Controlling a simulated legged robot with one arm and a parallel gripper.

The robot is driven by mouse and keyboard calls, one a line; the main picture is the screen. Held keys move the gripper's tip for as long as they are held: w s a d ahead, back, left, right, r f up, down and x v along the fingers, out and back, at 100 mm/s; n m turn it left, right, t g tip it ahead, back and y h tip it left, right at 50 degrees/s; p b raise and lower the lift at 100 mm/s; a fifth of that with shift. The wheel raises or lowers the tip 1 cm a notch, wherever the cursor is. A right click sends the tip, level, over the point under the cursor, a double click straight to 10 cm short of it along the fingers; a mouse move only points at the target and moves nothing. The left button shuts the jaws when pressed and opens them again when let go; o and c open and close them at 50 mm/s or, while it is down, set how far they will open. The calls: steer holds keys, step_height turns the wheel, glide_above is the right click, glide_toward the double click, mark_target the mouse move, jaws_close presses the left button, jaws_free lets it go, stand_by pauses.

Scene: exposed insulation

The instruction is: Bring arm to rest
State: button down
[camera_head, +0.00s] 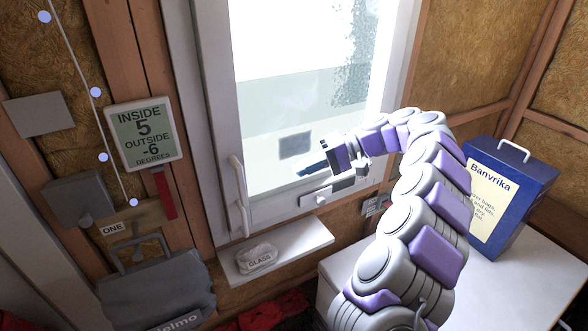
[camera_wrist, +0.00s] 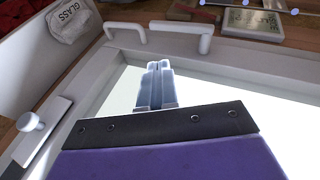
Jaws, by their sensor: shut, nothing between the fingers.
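My arm (camera_head: 405,200) is purple and grey. It rises from the bottom of the head view, bends at the top and reaches left across the window. My gripper (camera_head: 303,172) is in front of the lower part of the window glass, pointing left. In the wrist view the two pale fingers of my gripper (camera_wrist: 158,66) lie together, shut and empty. The gripper appears apart from the window frame, though the exact gap cannot be told.
The white window (camera_head: 208,80) has a handle (camera_head: 239,195) at left. A sill (camera_head: 310,236) below holds a cloth marked GLASS (camera_head: 256,258). A blue Banvrika box (camera_head: 518,195) stands on a white surface (camera_head: 480,285) at right. A temperature display (camera_head: 145,133) hangs at left.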

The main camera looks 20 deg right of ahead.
steer(key=s+a+n+g+h+b, duration=0.2)
steer(key=s+a+g+h+b, duration=0.1)
steer(key=s+a, duration=0.95)
steer(key=s+a+f+m+g+h+b, duration=0.1)
steer(key=s+f+h+b, duration=0.15)
steer(key=s+f, duration=0.4)
steer(key=s+a+f+h+b, duration=0.15)
steer(key=s+f+h, duration=0.25)
steer(key=s, duration=0.6)
steer(key=s+d+f+m+h+b, duration=0.1)
steer(key=s+d+f+h, duration=0.3)
steer(key=s+d+f, duration=0.3)
steer(key=s+f, duration=0.1)
steer(key=s, duration=0.2)
steer(key=shift+s+d+f+m+t, duration=0.2)
steer(key=shift+s+d+m+t, duration=0.1)
steer(key=shift+s+d, duration=0.1)
